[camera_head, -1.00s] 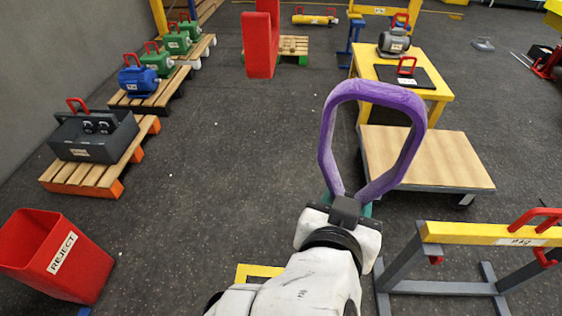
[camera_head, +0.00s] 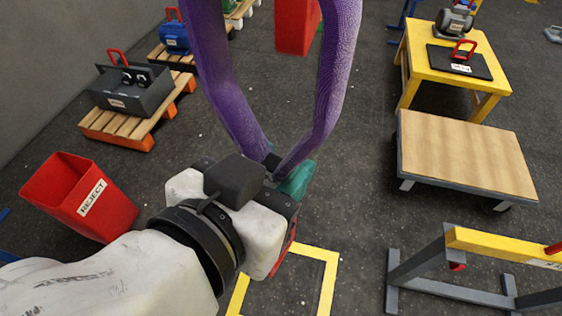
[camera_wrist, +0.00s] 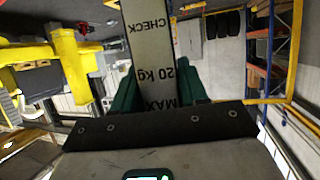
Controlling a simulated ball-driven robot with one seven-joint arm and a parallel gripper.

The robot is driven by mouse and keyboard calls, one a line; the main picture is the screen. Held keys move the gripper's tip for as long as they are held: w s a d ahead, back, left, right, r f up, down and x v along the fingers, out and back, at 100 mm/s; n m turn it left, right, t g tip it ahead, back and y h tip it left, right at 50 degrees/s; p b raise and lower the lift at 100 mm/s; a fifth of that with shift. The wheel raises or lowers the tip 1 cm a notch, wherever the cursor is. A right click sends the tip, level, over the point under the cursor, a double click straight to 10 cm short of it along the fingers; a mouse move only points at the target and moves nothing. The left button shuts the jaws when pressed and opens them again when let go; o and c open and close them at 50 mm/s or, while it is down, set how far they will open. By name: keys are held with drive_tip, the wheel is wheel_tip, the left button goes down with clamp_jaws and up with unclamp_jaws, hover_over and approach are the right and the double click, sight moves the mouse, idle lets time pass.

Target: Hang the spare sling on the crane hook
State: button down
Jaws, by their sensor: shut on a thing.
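The purple sling (camera_head: 338,75) is a big upright loop in the head view. Its top runs out of the frame. My gripper (camera_head: 280,172) is shut on the lower end of the loop, and one green finger shows at its right. In the wrist view, a grey strip (camera_wrist: 154,45) lettered "CHECK" and "MAX 20 kg" stands between the green fingers (camera_wrist: 160,90); I cannot tell whether it is part of the sling. I cannot make out the crane hook in either view.
A red REJECT bin (camera_head: 85,200) stands at the left. A wood-topped cart (camera_head: 465,155) and a yellow table (camera_head: 470,65) are at the right. A yellow-topped stand (camera_head: 490,243) is at lower right. A yellow structure (camera_wrist: 75,65) shows in the wrist view.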

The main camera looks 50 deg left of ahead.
drive_tip(key=s+a+f+b+x, duration=0.1)
drive_tip(key=b+x, duration=0.4)
drive_tip(key=x, duration=0.7)
drive_tip(key=shift+a+f, duration=0.15)
drive_tip(key=shift+a, duration=0.6)
idle(1.3)
idle(0.7)
drive_tip(key=c, duration=0.7)
unclamp_jaws()
drive_tip(key=shift+c, duration=0.2)
drive_tip(key=shift+o, duration=1.2)
drive_tip(key=shift+f, duration=0.2)
